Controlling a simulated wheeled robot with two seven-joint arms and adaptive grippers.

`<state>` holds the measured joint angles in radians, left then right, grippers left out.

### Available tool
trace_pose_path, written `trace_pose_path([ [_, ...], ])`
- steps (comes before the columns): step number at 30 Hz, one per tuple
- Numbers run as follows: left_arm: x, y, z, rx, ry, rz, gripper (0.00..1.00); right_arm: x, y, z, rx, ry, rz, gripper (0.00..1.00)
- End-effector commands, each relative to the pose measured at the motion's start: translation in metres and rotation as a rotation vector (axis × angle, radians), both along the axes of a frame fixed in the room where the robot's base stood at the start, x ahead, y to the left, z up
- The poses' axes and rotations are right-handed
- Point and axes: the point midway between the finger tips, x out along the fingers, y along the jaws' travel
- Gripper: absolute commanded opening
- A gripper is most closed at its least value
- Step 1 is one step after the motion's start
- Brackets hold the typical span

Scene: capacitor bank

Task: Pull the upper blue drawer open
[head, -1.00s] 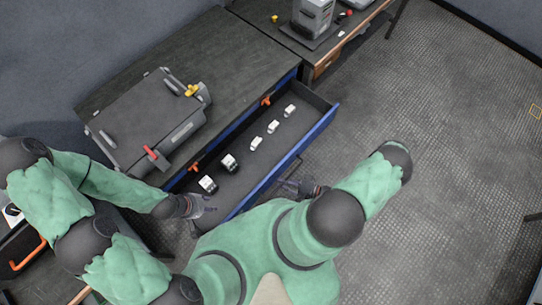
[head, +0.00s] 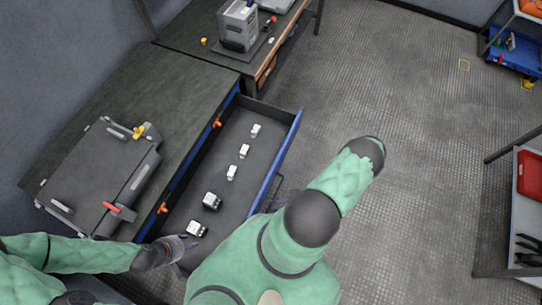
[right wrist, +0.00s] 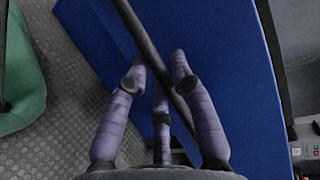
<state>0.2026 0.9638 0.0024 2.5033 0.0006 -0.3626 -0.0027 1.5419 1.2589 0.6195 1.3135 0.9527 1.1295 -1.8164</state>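The upper blue drawer (head: 278,158) stands pulled out from the dark-topped cabinet, its grey inside showing. Several small white-and-black parts (head: 232,173) lie in a row in it. In the right wrist view, the blue drawer front (right wrist: 232,60) fills most of the picture, and a dark bar handle (right wrist: 138,32) crosses it diagonally. My right gripper (right wrist: 160,58) has its purple fingers on both sides of the bar, seemingly closed on it. In the head view my right arm largely hides that gripper. My left gripper (head: 188,246) is by the drawer's near end; its fingers are unclear.
A grey case (head: 95,180) with red and yellow latches lies on the cabinet top (head: 185,75). A bench with a grey device (head: 238,25) stands behind. Shelving with a red box (head: 530,175) is at the right. The floor (head: 400,120) between is clear.

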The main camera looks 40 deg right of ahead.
Motion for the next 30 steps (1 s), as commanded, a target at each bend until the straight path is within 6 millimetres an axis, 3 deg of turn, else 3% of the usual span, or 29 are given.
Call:
trace_pose_path([
  [14, 0.000, 0.000, 0.000, 0.000, 0.000, 0.000, 0.40, -0.004, -0.005, 0.001, -0.001, -0.002, -0.001, 0.44],
  [30, 0.000, 0.000, 0.000, 0.000, 0.000, 0.000, 0.40, -0.072, -0.068, 0.018, -0.002, 0.000, -0.003, 0.44],
])
